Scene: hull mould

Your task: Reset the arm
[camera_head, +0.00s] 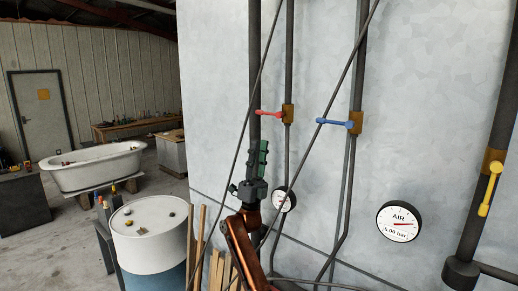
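My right arm, orange-brown, rises from the bottom middle of the picture. My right gripper (259,152), dark green and grey, points upward in front of the pale wall, just below the red-handled valve in the picture. A dark vertical pipe stands behind it. The fingers show small and dark, so I cannot tell whether they are open or shut. I see nothing clearly held in it. My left gripper is not in view.
Red (270,113), blue (336,123) and yellow (490,189) valve handles sit on wall pipes. An AIR gauge (398,222) and a smaller gauge (284,200) hang below. A white-topped drum (150,235), wooden slats (213,268) and a white tub (95,172) stand left.

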